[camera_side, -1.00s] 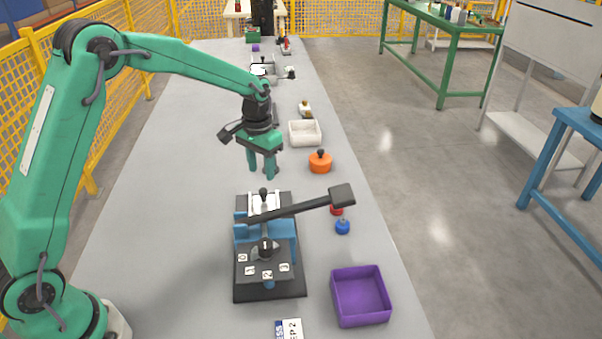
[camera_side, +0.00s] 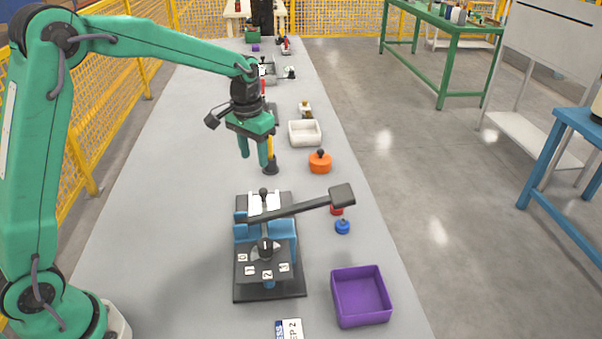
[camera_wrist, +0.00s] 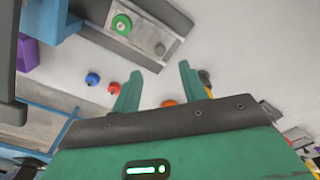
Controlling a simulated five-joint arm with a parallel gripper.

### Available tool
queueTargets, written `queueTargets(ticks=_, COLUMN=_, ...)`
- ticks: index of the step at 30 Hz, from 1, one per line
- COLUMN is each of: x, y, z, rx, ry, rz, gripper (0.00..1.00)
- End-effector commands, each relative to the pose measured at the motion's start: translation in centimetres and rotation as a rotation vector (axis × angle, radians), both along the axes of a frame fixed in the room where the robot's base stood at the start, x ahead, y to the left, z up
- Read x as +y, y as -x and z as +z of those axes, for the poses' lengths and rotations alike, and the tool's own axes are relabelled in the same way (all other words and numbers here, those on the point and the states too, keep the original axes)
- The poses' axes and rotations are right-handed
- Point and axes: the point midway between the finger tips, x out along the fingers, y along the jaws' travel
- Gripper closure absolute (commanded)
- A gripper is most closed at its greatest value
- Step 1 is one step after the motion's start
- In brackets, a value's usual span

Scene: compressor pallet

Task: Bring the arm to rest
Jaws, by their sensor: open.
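My gripper (camera_side: 254,151) is a green two-finger hand, raised above the grey bench (camera_side: 160,190) and pointing down. Its fingers stand apart with nothing between them in the side view. It hangs behind and slightly left of the blue and black lever fixture (camera_side: 264,248) and touches nothing that I can see. In the wrist view my gripper's two fingers (camera_wrist: 160,85) are spread, with bench surface and an orange part (camera_wrist: 168,103) showing beyond them.
A dark stand with a yellow upright (camera_side: 270,163) is close to my gripper. The bench's left side is clear.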

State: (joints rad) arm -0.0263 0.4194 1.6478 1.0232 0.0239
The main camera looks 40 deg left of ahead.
Motion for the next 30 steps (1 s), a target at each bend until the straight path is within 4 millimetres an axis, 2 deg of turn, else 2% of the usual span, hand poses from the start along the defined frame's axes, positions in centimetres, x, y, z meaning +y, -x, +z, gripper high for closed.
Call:
queueTargets(ticks=6, x=-0.3, y=3.3, z=3.9, rx=-0.065, ry=-0.001, rz=-0.001, gripper=0.57)
queueTargets(ticks=15, x=-0.6, y=8.5, z=8.0, rx=-0.151, ry=-0.002, rz=-0.001, gripper=0.57)
queueTargets(ticks=22, x=-0.8, y=12.8, z=9.9, rx=-0.218, ry=-0.003, rz=-0.001, gripper=0.57)
queueTargets(ticks=30, x=-1.0, y=17.8, z=11.1, rx=-0.295, ry=-0.002, rz=-0.002, gripper=0.57)
